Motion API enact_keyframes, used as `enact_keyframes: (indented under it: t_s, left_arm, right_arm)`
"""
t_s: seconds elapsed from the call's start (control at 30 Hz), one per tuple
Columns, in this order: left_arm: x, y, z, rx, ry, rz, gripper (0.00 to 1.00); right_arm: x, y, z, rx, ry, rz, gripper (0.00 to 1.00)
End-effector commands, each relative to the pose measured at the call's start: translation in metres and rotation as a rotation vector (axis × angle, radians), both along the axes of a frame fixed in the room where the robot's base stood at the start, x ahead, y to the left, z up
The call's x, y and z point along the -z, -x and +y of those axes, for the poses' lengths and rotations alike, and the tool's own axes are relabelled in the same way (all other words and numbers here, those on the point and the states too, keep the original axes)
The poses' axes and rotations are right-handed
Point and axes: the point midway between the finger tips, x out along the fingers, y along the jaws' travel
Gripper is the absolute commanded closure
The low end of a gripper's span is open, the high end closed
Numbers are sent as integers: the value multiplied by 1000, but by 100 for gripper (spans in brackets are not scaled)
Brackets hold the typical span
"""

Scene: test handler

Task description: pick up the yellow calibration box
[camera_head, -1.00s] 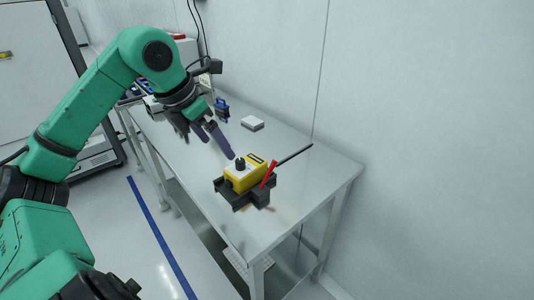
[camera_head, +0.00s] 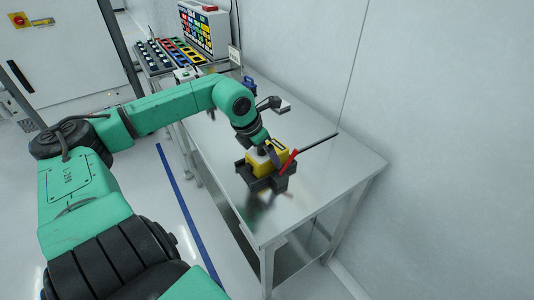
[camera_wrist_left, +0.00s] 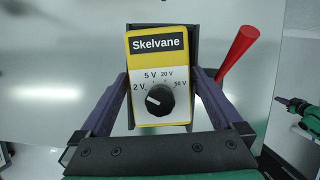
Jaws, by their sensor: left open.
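The yellow calibration box (camera_head: 268,159) sits in a dark holder (camera_head: 262,182) on the metal table. In the left wrist view the box (camera_wrist_left: 160,52) shows its "Skelvane" label, voltage marks and a black knob. My left gripper (camera_head: 262,150) is at the box from above. In the left wrist view its two purple fingers (camera_wrist_left: 160,85) stand on either side of the box, open; contact is hard to judge.
A red-handled tool (camera_head: 288,161) with a dark shaft lies beside the box; its red handle also shows in the wrist view (camera_wrist_left: 238,50). A small pale block (camera_head: 283,107) and a blue item (camera_head: 248,84) are behind. Racks of coloured parts (camera_head: 180,50) stand further back.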

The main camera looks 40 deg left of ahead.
Motion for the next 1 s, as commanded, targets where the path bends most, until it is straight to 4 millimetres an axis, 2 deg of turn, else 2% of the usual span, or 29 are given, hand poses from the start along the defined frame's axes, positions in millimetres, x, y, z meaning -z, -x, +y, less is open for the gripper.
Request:
enact_keyframes:
  t_s: [0.2,0.27,0.4,0.47,0.77,0.87,1.0]
  left_arm:
    - [2,-1,0,-2,1,0,0]
    - [2,-1,0,-2,1,0,19]
    - [1,-1,0,-2,1,-1,73]
    - [1,-1,0,-2,1,-3,92]
    - [-4,-2,0,-2,1,-5,92]
    - [-14,-2,0,-2,1,-6,92]
    - [-46,-2,1,-3,-5,-8,92]
  right_arm:
    - [1,1,0,0,-1,2,100]
    - [1,2,0,0,0,3,100]
    - [1,3,0,1,0,6,100]
    - [1,4,0,1,0,7,100]
    - [2,5,0,2,0,8,100]
    - [3,5,0,2,1,8,100]
    - [7,5,0,3,0,8,100]
